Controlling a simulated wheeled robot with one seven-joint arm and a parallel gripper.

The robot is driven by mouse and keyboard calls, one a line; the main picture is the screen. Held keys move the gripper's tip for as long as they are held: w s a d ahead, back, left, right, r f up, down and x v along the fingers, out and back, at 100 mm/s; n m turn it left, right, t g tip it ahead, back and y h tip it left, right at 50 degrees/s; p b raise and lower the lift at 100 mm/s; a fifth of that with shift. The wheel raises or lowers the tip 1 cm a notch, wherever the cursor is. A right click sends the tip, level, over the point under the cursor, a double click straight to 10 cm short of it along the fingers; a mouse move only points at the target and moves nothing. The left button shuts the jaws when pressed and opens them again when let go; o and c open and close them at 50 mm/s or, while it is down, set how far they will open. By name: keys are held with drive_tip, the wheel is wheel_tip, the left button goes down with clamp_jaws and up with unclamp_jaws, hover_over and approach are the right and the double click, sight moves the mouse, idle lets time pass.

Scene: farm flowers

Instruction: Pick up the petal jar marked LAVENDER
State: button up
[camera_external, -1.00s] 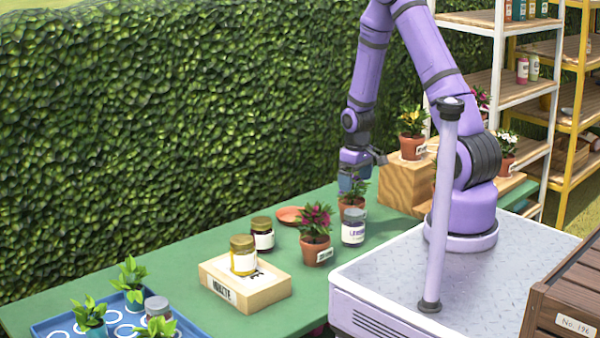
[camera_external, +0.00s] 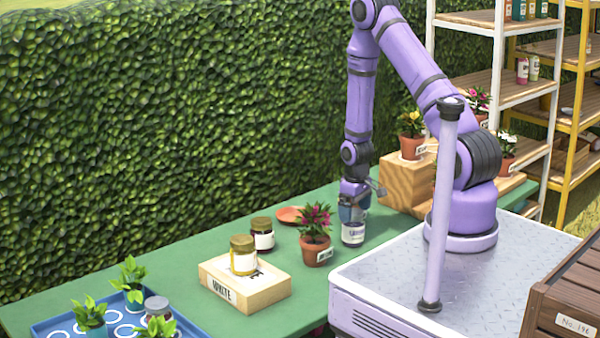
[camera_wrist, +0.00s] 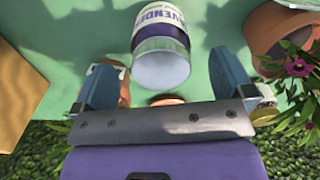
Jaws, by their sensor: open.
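The LAVENDER jar (camera_external: 353,234) stands upright on the green table, with a white label and purple contents. In the wrist view the jar (camera_wrist: 160,40) shows its label reading part of "LAVENDER" and its pale lid toward me. My gripper (camera_external: 353,205) points down right above the jar in the external view, and its fingers hide the jar's top. In the wrist view my gripper (camera_wrist: 163,85) is open, its two blue fingers apart, with the jar's lid at or just beyond the gap between the fingertips. I cannot tell whether they touch it.
A potted magenta flower (camera_external: 316,240) stands close left of the jar; its pot (camera_wrist: 275,35) is near a finger in the wrist view. A wooden block (camera_external: 407,183) stands behind right. Two other jars, a WHITE-marked box (camera_external: 262,293) and a blue tray (camera_external: 60,322) lie left.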

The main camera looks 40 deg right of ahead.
sight(353, 228)
drive_tip(key=shift+w+f, duration=0.1)
drive_tip(key=shift+f, duration=1.9)
drive_tip(key=c, duration=1.1)
